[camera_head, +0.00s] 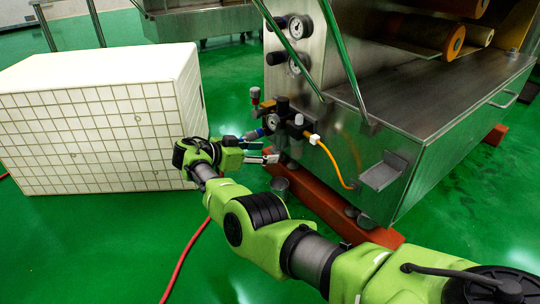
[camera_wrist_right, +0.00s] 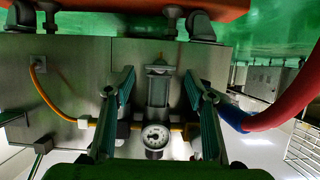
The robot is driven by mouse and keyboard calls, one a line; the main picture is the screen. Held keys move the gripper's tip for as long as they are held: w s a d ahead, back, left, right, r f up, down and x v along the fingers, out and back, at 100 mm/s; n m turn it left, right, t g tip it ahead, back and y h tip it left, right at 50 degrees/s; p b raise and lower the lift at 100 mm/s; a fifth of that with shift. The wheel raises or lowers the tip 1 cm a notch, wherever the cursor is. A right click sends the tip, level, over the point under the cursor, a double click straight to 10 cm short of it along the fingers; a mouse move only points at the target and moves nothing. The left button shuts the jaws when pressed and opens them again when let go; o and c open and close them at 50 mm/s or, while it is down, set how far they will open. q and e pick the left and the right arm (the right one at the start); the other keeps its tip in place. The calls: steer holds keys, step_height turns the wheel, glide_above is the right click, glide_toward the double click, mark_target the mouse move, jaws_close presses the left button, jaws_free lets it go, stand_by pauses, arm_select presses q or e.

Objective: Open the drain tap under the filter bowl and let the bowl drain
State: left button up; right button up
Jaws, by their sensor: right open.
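The filter bowl (camera_wrist_right: 158,88) is a grey, ribbed cylinder in the upside-down right wrist view, attached to the air unit with a round gauge (camera_wrist_right: 155,136). The drain tap (camera_wrist_right: 158,67) seems to be the small end piece of the bowl, too small to tell its setting. In the head view the air unit's gauge (camera_head: 271,121) shows on the machine's side; the bowl is hard to make out there. My right gripper (camera_head: 264,152) is open just below the unit. Its fingers (camera_wrist_right: 157,84) stand on both sides of the bowl, seemingly apart from it. My left gripper is out of view.
A yellow hose (camera_head: 329,154) runs from the unit to the machine's side panel. A metal bracket (camera_head: 383,172) juts out at right. A red beam (camera_head: 320,200) lies below. A white crate (camera_head: 100,125) stands left. A red hose (camera_wrist_right: 290,108) passes beside the gripper.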

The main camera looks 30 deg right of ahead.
mark_target(274, 152)
steer(key=shift+b+x, duration=0.4)
steer(key=shift+x, duration=1.15)
steer(key=shift+c, duration=0.4)
steer(key=c, duration=1)
steer(key=shift+s+r+m+t+p, duration=0.1)
steer(key=shift+m+t+p, duration=0.2)
steer(key=shift+m+p, duration=0.3)
steer(key=shift+m+t, duration=0.5)
steer(key=shift+m, duration=0.1)
steer(key=shift+m+t, duration=0.3)
steer(key=o, duration=1.1)
